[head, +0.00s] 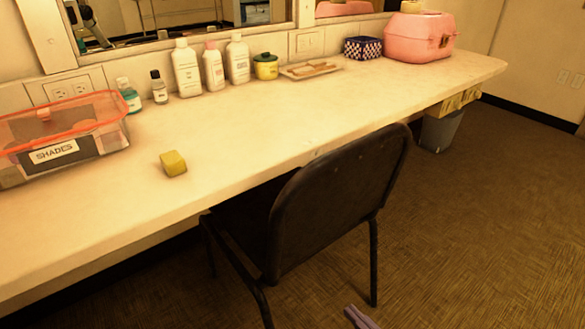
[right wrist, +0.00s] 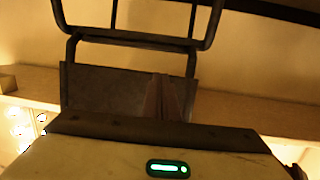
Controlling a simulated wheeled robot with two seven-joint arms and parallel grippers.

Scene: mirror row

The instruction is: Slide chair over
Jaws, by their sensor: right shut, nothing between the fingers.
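A black chair (head: 340,195) stands upright at the front of the long counter (head: 235,135), its seat partly under the edge and its backrest facing me. My right gripper (head: 360,317) shows only at the bottom edge of the head view, low and in front of the chair, apart from the backrest. In the right wrist view its fingers (right wrist: 165,95) are together and empty, in front of the chair's dark panel (right wrist: 90,85). The chair's tube frame shows beyond. I cannot tell whether the fingers touch the chair. My left gripper is out of view.
The counter holds a clear box labelled SHADES (head: 60,140), a yellow sponge-like block (head: 173,163), several bottles (head: 187,68) and a pink case (head: 418,37). A grey bin (head: 440,130) stands under its far end. The carpet (head: 490,210) right of the chair is clear.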

